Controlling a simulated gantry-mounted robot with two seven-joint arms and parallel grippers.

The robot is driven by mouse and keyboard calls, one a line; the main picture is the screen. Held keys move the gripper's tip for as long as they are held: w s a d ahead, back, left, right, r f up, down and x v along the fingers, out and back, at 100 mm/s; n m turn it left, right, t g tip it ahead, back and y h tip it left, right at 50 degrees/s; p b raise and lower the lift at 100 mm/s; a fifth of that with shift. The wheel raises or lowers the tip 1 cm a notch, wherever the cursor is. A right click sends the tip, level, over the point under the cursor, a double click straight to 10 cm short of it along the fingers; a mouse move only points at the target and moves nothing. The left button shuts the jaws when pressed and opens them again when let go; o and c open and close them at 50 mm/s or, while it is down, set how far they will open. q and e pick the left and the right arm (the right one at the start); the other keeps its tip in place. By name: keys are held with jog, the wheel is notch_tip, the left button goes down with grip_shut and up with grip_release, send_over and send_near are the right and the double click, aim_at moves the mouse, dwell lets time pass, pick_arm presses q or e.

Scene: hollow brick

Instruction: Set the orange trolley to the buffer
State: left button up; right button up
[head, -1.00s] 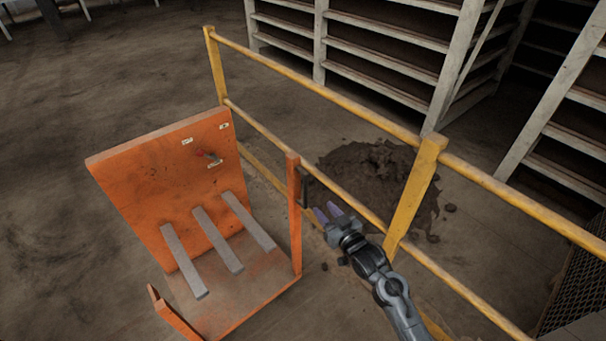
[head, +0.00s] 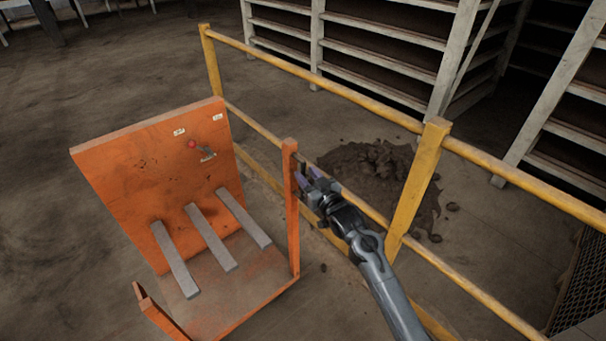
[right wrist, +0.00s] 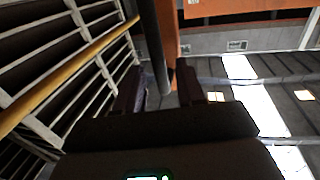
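The orange trolley (head: 150,165) stands at the lower left of the head view, with an upright back panel, three grey bars and a corner post (head: 290,215). A dark handle (right wrist: 155,45) runs beside orange trolley metal in the right wrist view. My right gripper (head: 308,180) is at the post's right side by the handle. Its fingers (right wrist: 158,88) are apart, with the dark handle showing between or just beyond them; I cannot tell whether they touch it. My left gripper is not in view. No place recognisable as the buffer shows.
A yellow railing (head: 410,195) runs close behind and right of the trolley, near my right arm. A dark dirt pile (head: 375,170) lies beyond it. Pale shelving (head: 360,60) stands at the back. The floor at far left (head: 50,200) is clear.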

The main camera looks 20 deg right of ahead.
jog(key=shift+w+a+b, duration=0.15)
jog(key=shift+w, duration=0.55)
jog(key=shift+w+a+b, duration=0.1)
jog(key=shift+w+b, duration=0.05)
jog(key=shift+w, duration=0.55)
grip_shut()
